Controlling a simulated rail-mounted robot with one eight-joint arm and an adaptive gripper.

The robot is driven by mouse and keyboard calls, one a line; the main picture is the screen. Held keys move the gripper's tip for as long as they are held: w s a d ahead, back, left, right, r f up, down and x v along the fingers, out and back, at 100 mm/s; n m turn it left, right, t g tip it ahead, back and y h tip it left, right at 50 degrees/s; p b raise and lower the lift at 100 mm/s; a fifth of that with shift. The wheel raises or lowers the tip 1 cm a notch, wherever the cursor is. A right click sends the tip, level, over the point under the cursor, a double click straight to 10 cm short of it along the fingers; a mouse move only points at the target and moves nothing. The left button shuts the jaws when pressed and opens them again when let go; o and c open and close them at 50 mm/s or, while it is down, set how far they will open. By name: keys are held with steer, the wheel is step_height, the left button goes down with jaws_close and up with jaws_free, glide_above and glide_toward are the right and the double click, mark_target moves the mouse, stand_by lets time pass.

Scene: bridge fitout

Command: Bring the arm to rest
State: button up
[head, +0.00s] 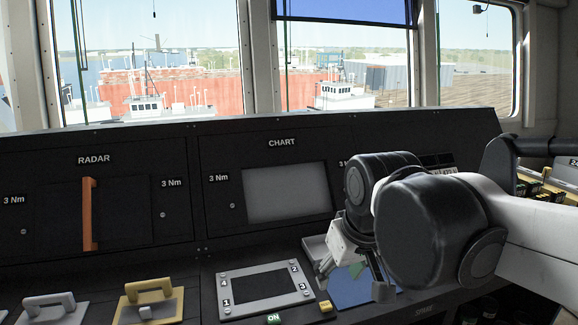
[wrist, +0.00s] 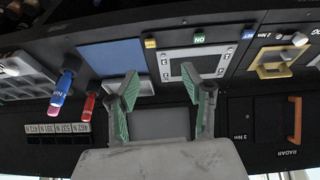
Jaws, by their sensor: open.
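My gripper (head: 358,280) is above the console's lower ledge, over the blue mat and in front of the CHART panel's right side. In the wrist view my gripper (wrist: 170,88) shows two green-padded fingers spread wide apart with nothing between them. The arm is bent, its large dark joint hiding part of the console behind it. The grey CHART screen (head: 287,192) shows beyond the gripper, and it also shows between the fingers in the wrist view (wrist: 162,124).
A blue mat (head: 350,292), a silver-framed numbered plate (head: 226,285) and a yellow handle bracket (head: 132,312) line the ledge. An orange bar (head: 89,215) crosses the RADAR panel. Blue-handled (wrist: 62,88) and red-handled (wrist: 88,106) tools stand at left in the wrist view.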

steer(key=s+d+f+m+t, duration=0.1)
steer(key=s+d+f+m, duration=0.1)
steer(key=s+d, duration=0.2)
steer(key=s+d+f+m+t+h, duration=0.1)
steer(key=s+d+f+m+t, duration=0.1)
steer(key=s+d, duration=0.3)
steer(key=shift+d+f, duration=0.8)
steer(key=shift+d, duration=0.25)
